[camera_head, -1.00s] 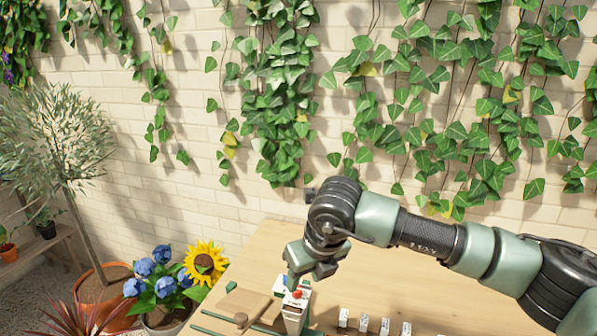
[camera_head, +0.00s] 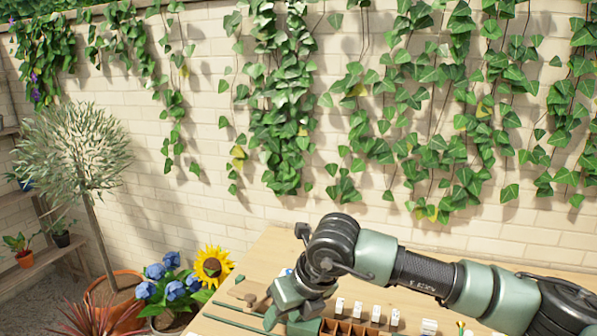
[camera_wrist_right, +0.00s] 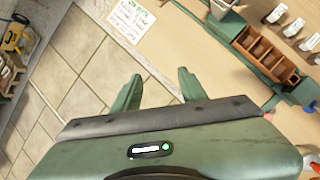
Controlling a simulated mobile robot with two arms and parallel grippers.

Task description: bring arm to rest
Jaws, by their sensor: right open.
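My right arm crosses the head view from the lower right. Its green and black right gripper (camera_head: 284,316) hangs over the left part of the wooden table (camera_head: 440,277), near the bottom edge of the picture. In the right wrist view the two green fingers (camera_wrist_right: 158,88) are apart with nothing between them. Tiled floor and the table's edge show beyond them. My left arm and gripper are not in view.
A wooden compartment box (camera_head: 345,328) and several small white tags (camera_head: 357,311) are on the table beside my gripper. A paper sheet (camera_wrist_right: 131,20) lies near the table edge. A sunflower (camera_head: 213,266) and blue flowers (camera_head: 174,290) stand left of the table; an ivy-covered wall (camera_head: 230,205) stands behind.

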